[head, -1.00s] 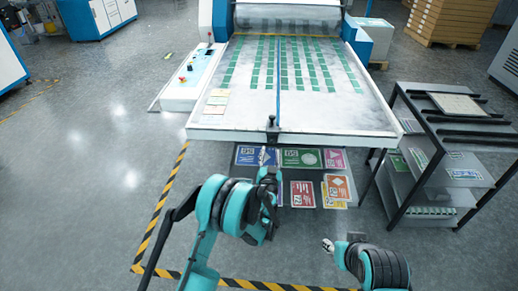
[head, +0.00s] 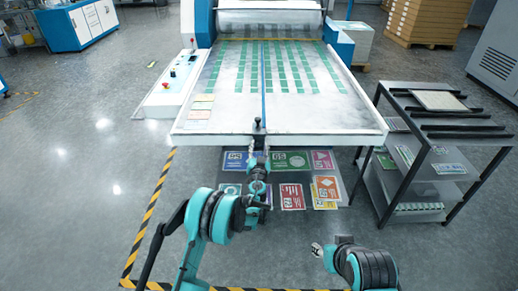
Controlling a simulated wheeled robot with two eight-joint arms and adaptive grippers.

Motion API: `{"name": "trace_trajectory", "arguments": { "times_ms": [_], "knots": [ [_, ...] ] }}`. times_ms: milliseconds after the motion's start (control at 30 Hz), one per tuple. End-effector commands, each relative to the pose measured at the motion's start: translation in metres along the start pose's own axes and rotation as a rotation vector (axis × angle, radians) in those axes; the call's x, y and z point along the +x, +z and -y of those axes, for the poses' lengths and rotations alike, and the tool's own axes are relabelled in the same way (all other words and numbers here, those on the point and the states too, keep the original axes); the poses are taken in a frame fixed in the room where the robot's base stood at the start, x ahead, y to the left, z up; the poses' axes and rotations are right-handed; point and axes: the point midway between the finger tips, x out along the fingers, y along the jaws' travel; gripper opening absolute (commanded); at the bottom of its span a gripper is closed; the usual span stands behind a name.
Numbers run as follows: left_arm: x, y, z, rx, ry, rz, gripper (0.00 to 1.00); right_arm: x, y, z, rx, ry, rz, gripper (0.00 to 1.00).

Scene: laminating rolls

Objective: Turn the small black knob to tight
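The small black knob (head: 258,124) stands at the middle of the front edge of the machine's white table (head: 310,122), at the near end of a blue strip. My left gripper (head: 259,158) is just below and in front of the knob, pointing up at it. Whether its fingers touch the knob, and whether they are open, is too small to tell. My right gripper (head: 318,250) is low at the bottom right, away from the knob. Its fingers are mostly hidden or too small to judge.
Coloured printed sheets (head: 291,196) lie below the table's front edge. A black-framed cart (head: 440,126) with shelves stands at the right. A control panel (head: 172,84) is on the table's left side. Striped floor tape (head: 150,220) runs at the left; the grey floor beyond is clear.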

Motion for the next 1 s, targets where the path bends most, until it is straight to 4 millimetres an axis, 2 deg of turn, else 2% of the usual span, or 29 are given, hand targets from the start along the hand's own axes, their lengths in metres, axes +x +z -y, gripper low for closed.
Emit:
{"name": "trace_trajectory", "arguments": {
  "times_ms": [33, 133, 167, 667, 1000],
  "knots": [
    [-0.0001, -0.0001, 0.0000, 0.000, 0.000, 0.000, 0.31, -0.0001, -0.0001, 0.0000, 0.000, 0.000, 0.000, 0.40],
    [-0.0002, 0.0000, 0.0001, 0.000, 0.000, 0.000, 0.05, -0.0001, -0.0001, 0.0000, 0.000, 0.000, 0.000, 0.40],
    [-0.0002, 0.0000, 0.0001, 0.000, 0.000, 0.000, 0.00, 0.0000, 0.0000, 0.0000, 0.000, 0.000, 0.000, 0.40],
    [-0.0002, 0.0001, 0.0000, 0.076, 0.000, 0.002, 0.00, 0.0000, 0.0000, 0.0000, 0.000, 0.000, 0.000, 0.40],
    [-0.0001, -0.0001, -0.0002, 0.344, 0.002, 0.007, 0.00, 0.0000, 0.0000, 0.0000, 0.000, 0.000, 0.000, 0.40]
  ]
}}
